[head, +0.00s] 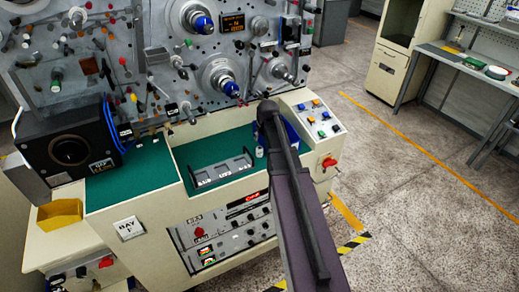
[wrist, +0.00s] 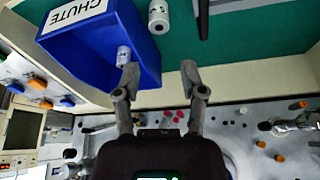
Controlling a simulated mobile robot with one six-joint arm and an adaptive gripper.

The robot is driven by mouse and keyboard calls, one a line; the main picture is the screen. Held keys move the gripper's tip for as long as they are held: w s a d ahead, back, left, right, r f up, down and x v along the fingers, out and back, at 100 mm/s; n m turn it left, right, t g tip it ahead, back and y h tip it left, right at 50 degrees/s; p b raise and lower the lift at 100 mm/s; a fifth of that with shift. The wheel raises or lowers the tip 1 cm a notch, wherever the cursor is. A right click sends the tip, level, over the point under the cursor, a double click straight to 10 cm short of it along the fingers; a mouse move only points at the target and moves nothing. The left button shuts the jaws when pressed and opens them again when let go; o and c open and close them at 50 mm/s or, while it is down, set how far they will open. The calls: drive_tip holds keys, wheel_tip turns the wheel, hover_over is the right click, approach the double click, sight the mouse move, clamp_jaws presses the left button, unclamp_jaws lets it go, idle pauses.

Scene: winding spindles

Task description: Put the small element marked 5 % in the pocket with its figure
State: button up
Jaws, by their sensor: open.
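A small white cylindrical element (wrist: 158,16) stands on the green mat in the wrist view, dark print on its side. A second white element (wrist: 123,57) lies inside the blue chute (wrist: 85,58), close to my left finger. I cannot read the figure on either. One white element (head: 259,152) also shows in the head view, right of the grey tray (head: 222,172). The tray has several pockets with white labels too small to read. My arm hides the gripper in the head view.
The green mat (head: 205,148) is mostly bare around the tray. The machine panel with spindles and knobs (head: 222,78) rises behind it. A button console (head: 312,112) stands to the right, a black box (head: 72,150) to the left. A dark edge crosses the wrist view's top.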

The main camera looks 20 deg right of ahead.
sight(260, 149)
drive_tip(key=shift+w+d+f, duration=0.1)
drive_tip(key=shift+f, duration=0.2)
drive_tip(key=b+x, duration=0.6)
drive_tip(key=shift+w+f+b, duration=0.1)
drive_tip(key=shift+f+b, duration=0.3)
drive_tip(key=shift+w+d+f+b, duration=0.1)
drive_tip(key=shift+w+f+b, duration=0.2)
drive_tip(key=shift+f+b, duration=0.3)
drive_tip(key=shift+f, duration=0.15)
drive_tip(key=shift+b+x, duration=2.35)
drive_tip(key=shift+x, duration=0.1)
drive_tip(key=shift+w+d, duration=0.1)
clamp_jaws()
